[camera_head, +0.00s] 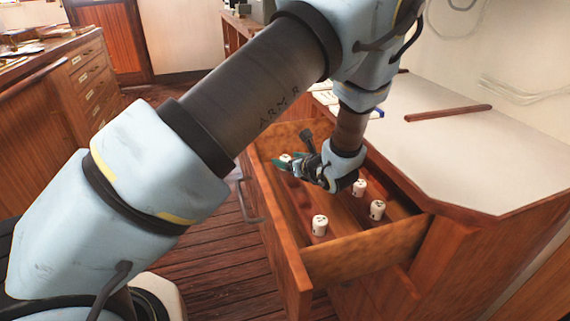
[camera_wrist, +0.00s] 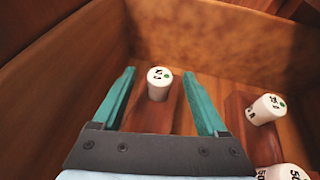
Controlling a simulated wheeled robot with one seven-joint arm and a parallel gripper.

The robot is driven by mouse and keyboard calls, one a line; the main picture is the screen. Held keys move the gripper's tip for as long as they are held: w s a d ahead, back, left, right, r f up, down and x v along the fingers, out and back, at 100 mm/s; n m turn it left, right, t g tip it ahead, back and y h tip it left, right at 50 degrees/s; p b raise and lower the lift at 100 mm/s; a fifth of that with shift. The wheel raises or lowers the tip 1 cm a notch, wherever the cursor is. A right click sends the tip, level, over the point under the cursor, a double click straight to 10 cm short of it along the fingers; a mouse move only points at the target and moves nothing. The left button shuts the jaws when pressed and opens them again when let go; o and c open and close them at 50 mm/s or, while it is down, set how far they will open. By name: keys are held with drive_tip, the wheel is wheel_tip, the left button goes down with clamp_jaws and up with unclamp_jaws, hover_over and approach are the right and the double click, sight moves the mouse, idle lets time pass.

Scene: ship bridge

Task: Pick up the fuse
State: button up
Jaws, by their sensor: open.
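Several white cylindrical fuses with black markings stand in an open wooden drawer. In the wrist view one fuse (camera_wrist: 158,84) stands upright between and beyond the two teal fingers of my gripper (camera_wrist: 165,95), not touching either finger. It also shows in the head view (camera_head: 286,158) beside the fingertips. My gripper (camera_head: 287,166) is open and reaches down into the drawer's far end. Two more fuses show at the right of the wrist view, one (camera_wrist: 265,109) tilted in the picture and one (camera_wrist: 284,173) cut off by the edge. In the head view other fuses (camera_head: 319,225) (camera_head: 377,210) (camera_head: 359,187) stand nearer.
The drawer (camera_head: 365,252) has raised walls close around my gripper. Wooden strips (camera_wrist: 150,117) lie under the fuses. A white-topped counter (camera_head: 460,150) stands to the right with a wooden bar (camera_head: 447,113) on it. The plank floor (camera_head: 215,245) left of the drawer is clear.

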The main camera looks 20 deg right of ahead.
drive_tip(key=shift+x, duration=1.25)
drive_tip(key=shift+c, duration=0.3)
clamp_jaws()
